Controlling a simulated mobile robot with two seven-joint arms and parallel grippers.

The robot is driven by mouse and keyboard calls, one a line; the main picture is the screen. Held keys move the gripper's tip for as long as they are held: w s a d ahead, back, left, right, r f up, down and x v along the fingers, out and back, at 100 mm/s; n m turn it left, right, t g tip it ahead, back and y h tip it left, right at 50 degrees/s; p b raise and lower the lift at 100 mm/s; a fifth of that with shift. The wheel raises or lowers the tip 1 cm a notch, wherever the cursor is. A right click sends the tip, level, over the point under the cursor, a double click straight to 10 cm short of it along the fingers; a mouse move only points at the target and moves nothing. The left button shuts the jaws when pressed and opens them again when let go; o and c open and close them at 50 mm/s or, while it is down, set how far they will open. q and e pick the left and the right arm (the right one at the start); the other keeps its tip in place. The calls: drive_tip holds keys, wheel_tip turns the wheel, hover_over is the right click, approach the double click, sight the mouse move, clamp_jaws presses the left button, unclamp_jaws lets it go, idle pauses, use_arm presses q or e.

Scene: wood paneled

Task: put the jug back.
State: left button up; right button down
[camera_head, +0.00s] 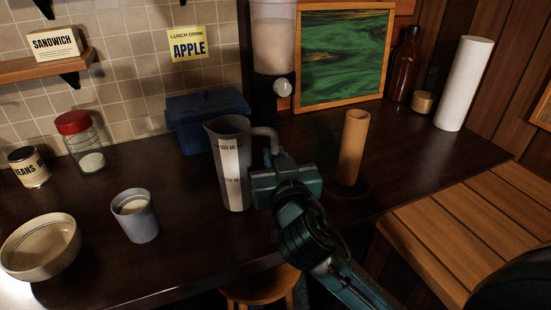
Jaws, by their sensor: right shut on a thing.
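The jug (228,165) is a grey measuring jug with a pale strip marked in ML. It is upright at the middle of the dark counter (185,240); whether its base touches the counter I cannot tell. My right gripper (264,178) is at the jug's right side, shut on its handle (266,133). The gripper hides the lower part of the handle. My left gripper is not in view.
A grey cup (135,215) with pale contents and a bowl (40,243) stand left of the jug. A blue box (205,120) and a dispenser (273,45) are behind it. A brown cylinder (353,147) stands to its right. A stool (262,286) is below the front edge.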

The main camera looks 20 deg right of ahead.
drive_tip(key=shift+f, duration=0.1)
drive_tip(key=c, duration=1.4)
unclamp_jaws()
